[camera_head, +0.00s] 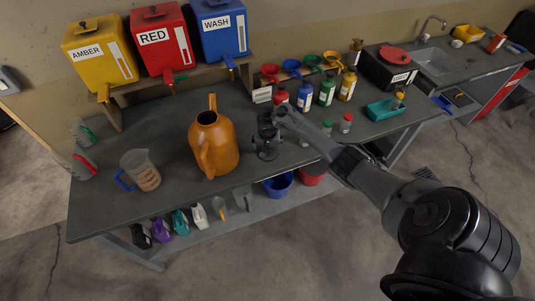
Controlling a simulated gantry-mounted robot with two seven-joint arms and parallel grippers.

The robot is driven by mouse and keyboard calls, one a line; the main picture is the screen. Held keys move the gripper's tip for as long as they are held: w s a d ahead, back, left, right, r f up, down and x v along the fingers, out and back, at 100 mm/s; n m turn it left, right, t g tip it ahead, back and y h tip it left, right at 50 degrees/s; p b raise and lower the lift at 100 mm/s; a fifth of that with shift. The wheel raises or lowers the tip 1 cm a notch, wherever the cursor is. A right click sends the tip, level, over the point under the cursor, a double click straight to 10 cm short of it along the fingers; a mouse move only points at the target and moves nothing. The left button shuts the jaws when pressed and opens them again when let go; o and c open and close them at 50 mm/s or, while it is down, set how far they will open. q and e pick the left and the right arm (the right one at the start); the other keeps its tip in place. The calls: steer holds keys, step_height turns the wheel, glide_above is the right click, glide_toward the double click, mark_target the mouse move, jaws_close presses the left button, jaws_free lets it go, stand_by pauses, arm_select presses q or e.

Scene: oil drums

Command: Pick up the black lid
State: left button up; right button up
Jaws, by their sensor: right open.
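My right arm comes in from the lower right. Its gripper (275,118) is open over the workbench, just right of the orange jug (220,150). A small dark object (267,149) stands on the bench just below the gripper. Its shape is hard to make out, and I cannot tell whether it is the black lid or whether the gripper touches it. Small dark caps sit on top of the yellow AMBER drum (96,60) and the red RED drum (160,48). My left gripper is not in view.
A blue-handled measuring jug (147,177) stands left of the orange jug. Several coloured bottles (305,97) and funnels stand behind the gripper. A teal tray (384,110) is at right. The bench's front left surface (100,205) is bare.

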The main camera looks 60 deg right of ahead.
mark_target(267, 148)
steer(key=shift+b+x, duration=0.8)
steer(key=shift+x, duration=1.55)
steer(key=c, duration=0.7)
